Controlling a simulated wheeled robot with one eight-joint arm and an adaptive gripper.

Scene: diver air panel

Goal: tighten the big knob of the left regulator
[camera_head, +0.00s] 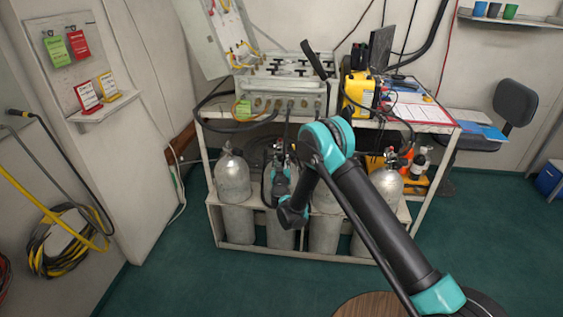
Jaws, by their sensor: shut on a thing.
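The left regulator (289,147) sits on a cylinder below the panel table, left of the middle of the view. It is mostly hidden by my gripper and wrist. My gripper (279,158) points up and away at it, with its fingers dark and small in the picture. It appears shut on the regulator's big knob, but the knob and the contact are too small and covered to make out. Another regulator (393,158) shows on a silver cylinder (387,182) to the right, apart from my gripper.
A silver cylinder (232,178) stands close left of my gripper. The rack's white frame (214,218) surrounds several cylinders. Above are the table with the air panel (282,88), hanging hoses and a yellow case (358,92). The green floor (180,265) in front is clear.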

